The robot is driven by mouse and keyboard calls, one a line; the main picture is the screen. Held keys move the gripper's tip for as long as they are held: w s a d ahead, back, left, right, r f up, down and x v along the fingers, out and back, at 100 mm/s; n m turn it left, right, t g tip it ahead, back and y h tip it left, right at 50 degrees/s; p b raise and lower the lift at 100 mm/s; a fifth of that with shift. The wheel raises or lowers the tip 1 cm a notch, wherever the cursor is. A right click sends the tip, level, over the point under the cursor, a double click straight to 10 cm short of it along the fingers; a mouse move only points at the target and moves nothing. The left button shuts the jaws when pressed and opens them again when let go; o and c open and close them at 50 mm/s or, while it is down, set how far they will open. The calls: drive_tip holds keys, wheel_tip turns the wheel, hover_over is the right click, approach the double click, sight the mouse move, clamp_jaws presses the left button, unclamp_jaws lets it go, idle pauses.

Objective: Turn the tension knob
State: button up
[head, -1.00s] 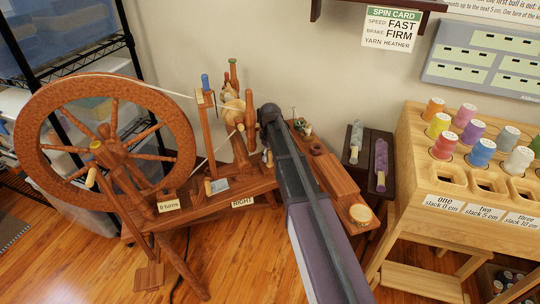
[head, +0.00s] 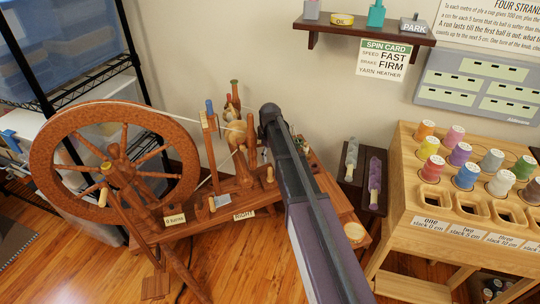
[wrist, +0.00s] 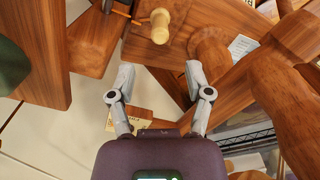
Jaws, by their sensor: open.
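A pale turned wooden knob (wrist: 159,26) sticks out from a brown wooden block near the top of the wrist view. It is probably the tension knob, though no label on it is readable. My gripper (wrist: 160,72) is open and empty. Its two grey fingers point towards the block, with the knob beyond them and between their lines; they look apart from it. In the head view the spinning wheel (head: 38,166) stands at left, with pale pegs on its bench, one of them (head: 270,174) left of my arm. My fingers are hidden there behind my arm.
Cards reading "RIGHT" (head: 244,215) and "8 turns" (head: 174,220) sit on the bench. A small dark stand (head: 352,187) with spindles and a pale wooden spool rack (head: 415,228) are at right. A wall shelf (head: 365,33) hangs above. Wooden posts crowd my gripper in the wrist view.

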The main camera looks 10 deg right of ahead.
sight(270, 168)
drive_tip(key=s+r+m+p, duration=0.3)
drive_tip(key=s+r+p, duration=1.1)
drive_tip(key=r+p, duration=0.4)
drive_tip(key=shift+s+r+m, duration=0.3)
drive_tip(key=shift+r, duration=0.15)
drive_tip(key=shift+a, duration=0.1)
idle(0.3)
drive_tip(key=s+r+m+p, duration=0.2)
drive_tip(key=s+r+p, duration=0.9)
drive_tip(key=shift+s+m, duration=0.3)
drive_tip(key=shift+m, duration=0.1)
drive_tip(key=shift+a, duration=0.1)
idle(2.2)
